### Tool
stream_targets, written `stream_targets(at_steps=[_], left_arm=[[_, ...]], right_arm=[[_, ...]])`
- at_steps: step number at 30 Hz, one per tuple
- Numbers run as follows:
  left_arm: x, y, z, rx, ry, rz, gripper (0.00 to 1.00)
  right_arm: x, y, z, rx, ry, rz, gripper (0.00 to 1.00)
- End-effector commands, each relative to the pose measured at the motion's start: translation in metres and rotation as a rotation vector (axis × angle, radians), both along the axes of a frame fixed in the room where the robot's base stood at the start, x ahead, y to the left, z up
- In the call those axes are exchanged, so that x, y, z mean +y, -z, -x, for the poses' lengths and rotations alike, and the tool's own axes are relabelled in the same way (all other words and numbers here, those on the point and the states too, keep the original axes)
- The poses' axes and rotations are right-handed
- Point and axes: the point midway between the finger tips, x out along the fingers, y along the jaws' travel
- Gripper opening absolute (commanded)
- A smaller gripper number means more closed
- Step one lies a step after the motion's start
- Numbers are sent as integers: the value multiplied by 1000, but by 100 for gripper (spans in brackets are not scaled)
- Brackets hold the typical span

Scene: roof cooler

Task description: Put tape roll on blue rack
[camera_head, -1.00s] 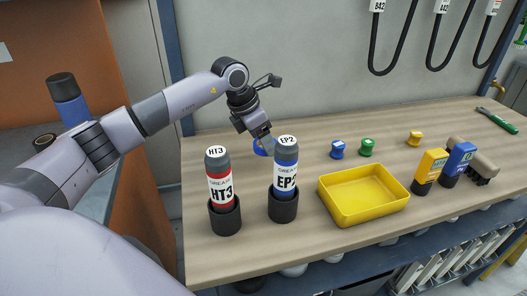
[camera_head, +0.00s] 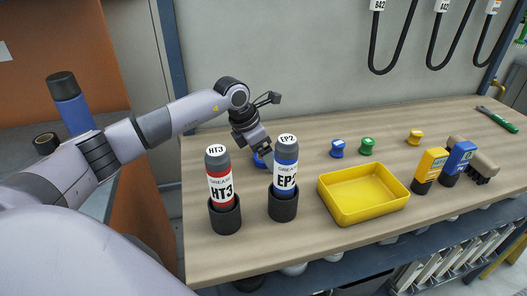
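My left gripper (camera_head: 264,151) reaches over the back of the wooden bench, fingers pointing down. It is close to a small blue object (camera_head: 258,162) that the EP2 bottle and the gripper partly hide. I cannot tell whether they touch or whether the fingers are open. A dark roll with a tan core (camera_head: 45,142), which looks like a tape roll, lies at the far left behind my arm. A blue shelf edge (camera_head: 345,269) runs under the bench; I cannot tell which blue thing is the rack. My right gripper is not in view.
Red HT3 (camera_head: 219,186) and blue EP2 (camera_head: 285,178) grease bottles stand upright in black cups. A yellow tray (camera_head: 345,215) is empty. Small blue (camera_head: 337,149), green (camera_head: 367,147) and yellow (camera_head: 415,138) pieces stand behind it.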

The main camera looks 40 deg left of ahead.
Motion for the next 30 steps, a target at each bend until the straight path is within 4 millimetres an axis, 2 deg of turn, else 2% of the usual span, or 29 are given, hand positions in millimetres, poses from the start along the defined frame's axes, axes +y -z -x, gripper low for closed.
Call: stream_targets(at_steps=[5, 7, 15, 21, 25, 30], left_arm=[[1, -7, 1, -2, -1, -1, 90], [4, -16, 4, -3, -2, -1, 90], [15, -69, 23, -4, -1, -1, 90], [22, -101, 34, -4, -1, -1, 90], [23, -111, 38, -1, 0, 1, 90], [24, -114, 39, 0, 0, 0, 90]], right_arm=[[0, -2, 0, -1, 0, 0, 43], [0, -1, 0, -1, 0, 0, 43], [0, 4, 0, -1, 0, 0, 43], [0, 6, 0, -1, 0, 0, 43], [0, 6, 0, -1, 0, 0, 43], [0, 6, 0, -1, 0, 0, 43]])
